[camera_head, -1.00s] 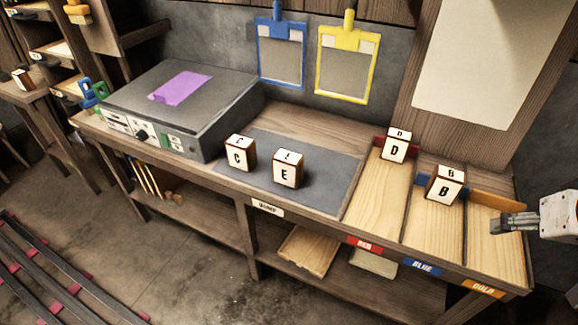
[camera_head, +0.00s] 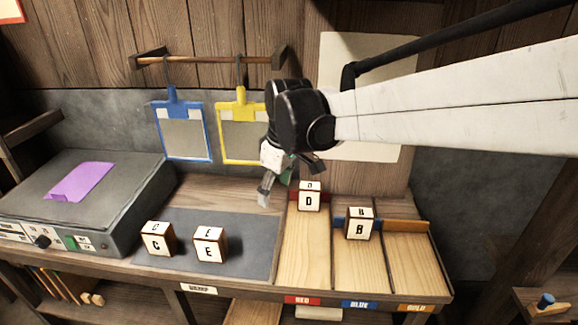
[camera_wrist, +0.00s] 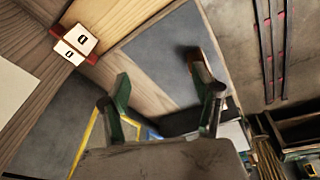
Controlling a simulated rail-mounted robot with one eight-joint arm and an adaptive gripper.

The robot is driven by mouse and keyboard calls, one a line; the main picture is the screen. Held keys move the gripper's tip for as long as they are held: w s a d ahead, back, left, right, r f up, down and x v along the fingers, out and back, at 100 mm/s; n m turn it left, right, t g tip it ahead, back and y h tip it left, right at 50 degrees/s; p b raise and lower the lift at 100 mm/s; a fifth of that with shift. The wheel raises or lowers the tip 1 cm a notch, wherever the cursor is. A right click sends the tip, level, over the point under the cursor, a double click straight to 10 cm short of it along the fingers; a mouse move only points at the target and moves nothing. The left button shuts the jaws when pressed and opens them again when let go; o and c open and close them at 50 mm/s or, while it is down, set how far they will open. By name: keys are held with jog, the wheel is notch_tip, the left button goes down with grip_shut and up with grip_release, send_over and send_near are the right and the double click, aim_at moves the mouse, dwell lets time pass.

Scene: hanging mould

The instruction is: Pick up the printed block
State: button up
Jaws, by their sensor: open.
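Several white-faced wooden cubes with printed letters stand on the bench. Block C (camera_head: 157,239) and block E (camera_head: 209,245) sit on the grey mat (camera_head: 180,221). Block D (camera_head: 309,197) stands at the back of the red lane, and block B (camera_head: 360,224) near the back of the blue lane. My gripper (camera_head: 291,182) hangs open and empty above the back of the bench, left of block D and behind the mat. In the wrist view my open fingers (camera_wrist: 163,88) spread over the mat; block D (camera_wrist: 77,43) shows at upper left. A brown piece shows partly hidden by the right finger.
A grey device (camera_head: 90,195) with a purple sheet stands left of the mat. A blue hanging frame (camera_head: 184,130) and a yellow one (camera_head: 240,135) hang behind my gripper. The gold lane (camera_head: 418,260) is bare; the fronts of the red and blue lanes are clear.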

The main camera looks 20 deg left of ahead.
aim_at(210, 232)
jog(key=s+a+f+n, duration=0.1)
jog(key=a+f, duration=0.1)
jog(key=a, duration=0.3)
jog(key=s+a+f+n+g+p, duration=0.1)
jog(key=a+f+n, duration=0.1)
jog(key=a, duration=0.4)
jog(key=s+a+f+n, duration=0.1)
jog(key=a+f+n, duration=0.1)
jog(key=a, duration=0.4)
jog(key=shift+s+a+f+g+h, duration=0.15)
jog(key=shift+f+g+h, duration=0.25)
jog(key=shift+f, duration=0.5)
jog(key=f, duration=0.5)
jog(key=a+f, duration=0.1)
jog(key=f, duration=0.2)
jog(key=shift+s, duration=0.15)
jog(key=shift+s+a+f+p, duration=0.1)
jog(key=shift+a+f, duration=0.05)
jog(key=shift+f, duration=0.75)
jog(key=shift+s+a+f+p, duration=0.1)
jog(key=shift+s+f+p, duration=0.05)
jog(key=shift+f, duration=0.7)
jog(key=shift+s+a+f+p, duration=0.1)
jog(key=shift+a+f, duration=0.05)
jog(key=shift+f, duration=0.75)
jog(key=c, duration=1.3)
